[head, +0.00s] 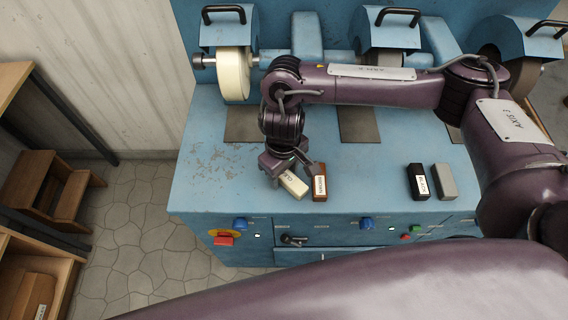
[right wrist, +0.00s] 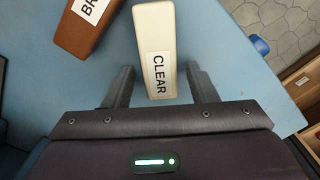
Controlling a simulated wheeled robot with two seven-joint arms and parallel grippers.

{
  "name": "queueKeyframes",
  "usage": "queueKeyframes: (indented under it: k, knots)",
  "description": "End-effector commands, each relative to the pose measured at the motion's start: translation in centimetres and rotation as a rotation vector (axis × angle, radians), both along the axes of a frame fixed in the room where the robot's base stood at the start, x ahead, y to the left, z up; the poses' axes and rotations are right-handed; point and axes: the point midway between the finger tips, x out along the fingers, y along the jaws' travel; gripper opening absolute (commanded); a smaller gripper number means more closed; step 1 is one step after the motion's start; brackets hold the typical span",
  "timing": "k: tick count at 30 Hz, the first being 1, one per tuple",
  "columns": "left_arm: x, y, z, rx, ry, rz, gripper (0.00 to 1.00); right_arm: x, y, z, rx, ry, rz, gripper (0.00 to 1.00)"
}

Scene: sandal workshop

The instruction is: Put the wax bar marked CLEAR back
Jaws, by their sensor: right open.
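The cream wax bar marked CLEAR (head: 293,185) lies on the blue machine's top near its front edge, turned at an angle. In the right wrist view the CLEAR bar (right wrist: 157,45) shows its label facing the camera. My right gripper (head: 287,170) is over its far end in the head view. In the right wrist view my right gripper (right wrist: 161,72) is open, with one finger on each side of the bar's near end and a gap at each side. My left gripper is not in view.
A brown bar (head: 320,184) stands close to the right of the CLEAR bar. A black bar (head: 418,182) and a grey bar (head: 445,181) are further right. A cream polishing wheel (head: 234,75) is behind. Buttons and knobs line the machine's front.

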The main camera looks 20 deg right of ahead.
Motion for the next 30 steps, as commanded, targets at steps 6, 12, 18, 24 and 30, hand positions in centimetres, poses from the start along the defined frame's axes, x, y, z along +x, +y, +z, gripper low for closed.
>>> queueKeyframes:
  k: [6, 12, 18, 24, 30]
  knots:
    - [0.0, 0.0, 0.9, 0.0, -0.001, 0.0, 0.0, 0.2, 0.0, 3.4, -0.001, -0.006, 0.002, 0.52]
    - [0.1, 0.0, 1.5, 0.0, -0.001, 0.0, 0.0, 0.3, 0.0, 7.6, -0.001, -0.008, 0.002, 0.52]
    - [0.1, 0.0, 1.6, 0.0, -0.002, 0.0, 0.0, 0.3, 0.0, 10.7, 0.0, -0.004, 0.001, 0.52]
    - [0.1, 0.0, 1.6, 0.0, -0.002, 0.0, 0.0, 0.2, 0.0, 12.0, 0.0, -0.001, 0.0, 0.52]
    - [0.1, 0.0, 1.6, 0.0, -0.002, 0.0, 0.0, 0.2, 0.0, 12.1, 0.0, 0.0, 0.0, 0.52]
